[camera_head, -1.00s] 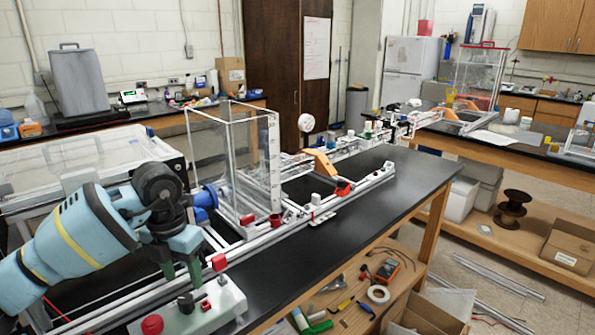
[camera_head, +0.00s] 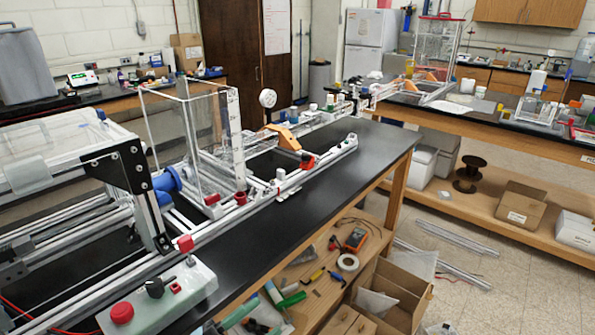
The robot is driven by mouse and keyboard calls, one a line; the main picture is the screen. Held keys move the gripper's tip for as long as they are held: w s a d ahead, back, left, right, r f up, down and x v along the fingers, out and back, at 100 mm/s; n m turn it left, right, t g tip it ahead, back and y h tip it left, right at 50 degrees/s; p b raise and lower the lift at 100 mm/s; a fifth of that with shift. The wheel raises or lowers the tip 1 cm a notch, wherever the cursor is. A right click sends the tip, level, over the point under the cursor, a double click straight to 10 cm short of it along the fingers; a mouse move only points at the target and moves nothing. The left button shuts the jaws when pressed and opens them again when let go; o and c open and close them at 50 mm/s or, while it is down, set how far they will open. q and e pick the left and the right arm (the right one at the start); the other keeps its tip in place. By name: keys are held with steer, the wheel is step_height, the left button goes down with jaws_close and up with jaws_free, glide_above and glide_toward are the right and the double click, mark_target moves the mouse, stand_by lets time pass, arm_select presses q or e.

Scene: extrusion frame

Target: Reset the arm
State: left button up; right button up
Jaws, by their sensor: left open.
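Neither of my grippers nor any part of my arms shows in the head view now. The extrusion frame (camera_head: 215,236) runs along the black bench, with a clear box (camera_head: 168,130) standing over its middle. A black bracket (camera_head: 130,185) stands upright on the frame at the left. A pale control box (camera_head: 188,301) sits at the near end of the frame. It has a red button (camera_head: 122,313) and a dark knob (camera_head: 155,287).
The black bench top (camera_head: 335,185) is bare on the right of the frame. The wooden shelf below holds a tape roll (camera_head: 348,262), a meter (camera_head: 356,239) and open cardboard boxes (camera_head: 395,288). A second bench stands at the right.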

arm_select(q)
steer(key=s+a+f+n+t+y, duration=0.1)
steer(key=s+a+f+n+y, duration=0.2)
steer(key=a+f+n+y, duration=0.35)
steer(key=s+a+f+n+t+y, duration=0.1)
steer(key=s+a+f+n+y, duration=0.25)
steer(key=f+n+y, duration=0.4)
steer(key=s+a+f+n+g, duration=0.1)
steer(key=s+f+n+g, duration=0.1)
steer(key=s+f, duration=0.4)
steer(key=s+a+f+n+g+y, duration=0.1)
steer(key=s+a+f+n+g, duration=0.1)
steer(key=s+f, duration=0.4)
steer(key=shift+s+a+f+n+g, duration=0.2)
steer(key=shift+s+n+g, duration=0.3)
steer(key=shift+s+g, duration=0.2)
